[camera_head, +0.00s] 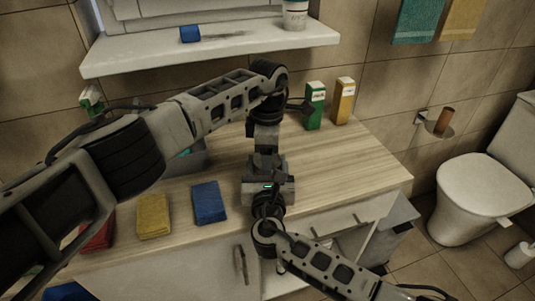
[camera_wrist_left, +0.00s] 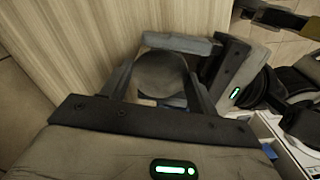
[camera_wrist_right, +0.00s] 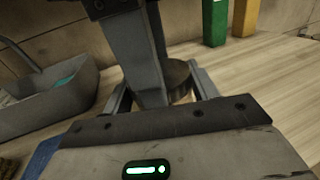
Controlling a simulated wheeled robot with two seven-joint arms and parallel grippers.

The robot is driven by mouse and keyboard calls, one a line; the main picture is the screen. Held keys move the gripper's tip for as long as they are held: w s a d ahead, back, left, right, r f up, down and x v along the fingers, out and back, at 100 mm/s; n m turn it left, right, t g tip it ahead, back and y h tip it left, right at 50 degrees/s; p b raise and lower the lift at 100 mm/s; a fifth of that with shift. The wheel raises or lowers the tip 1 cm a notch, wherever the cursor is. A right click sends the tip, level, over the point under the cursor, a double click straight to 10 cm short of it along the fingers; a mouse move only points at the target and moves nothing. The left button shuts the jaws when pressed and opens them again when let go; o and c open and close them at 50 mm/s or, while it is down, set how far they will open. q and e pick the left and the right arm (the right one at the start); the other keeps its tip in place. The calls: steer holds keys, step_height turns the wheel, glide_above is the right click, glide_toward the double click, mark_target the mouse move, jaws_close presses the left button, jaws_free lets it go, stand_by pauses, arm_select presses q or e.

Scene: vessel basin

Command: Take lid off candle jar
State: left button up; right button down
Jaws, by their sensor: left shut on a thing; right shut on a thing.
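The candle jar with its lid is hidden behind my grippers in the head view. In the left wrist view a dark round top, apparently the lid (camera_wrist_left: 160,75), sits between the fingers of my left gripper (camera_wrist_left: 158,88). In the right wrist view a dark, short cylinder, apparently part of the jar (camera_wrist_right: 179,78), shows between the fingers of my right gripper (camera_wrist_right: 165,92). My left gripper (camera_head: 266,162) comes from above and my right gripper (camera_head: 268,188) from the front, close together over the counter. Both are shut on it. Whether lid and jar are apart cannot be told.
Green (camera_head: 314,106) and yellow (camera_head: 343,101) boxes stand at the counter's back. Yellow (camera_head: 153,216) and blue (camera_head: 209,203) cloths lie at its front left. A grey basin (camera_wrist_right: 55,103) is beside the grippers. The wooden counter (camera_head: 365,160) is clear at right.

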arm_select(q)
steer(key=shift+a, duration=0.1)
arm_select(e)
steer(key=shift+d, duration=0.1)
arm_select(q)
steer(key=o, duration=1.1)
step_height(320, 180, up, 4)
steer(key=shift+r, duration=0.3)
steer(key=shift+c, duration=1.4)
step_height(320, 180, up, 3)
steer(key=m, duration=0.4)
steer(key=shift+m, duration=0.4)
step_height(320, 180, down, 8)
steer(key=shift+r, duration=0.15)
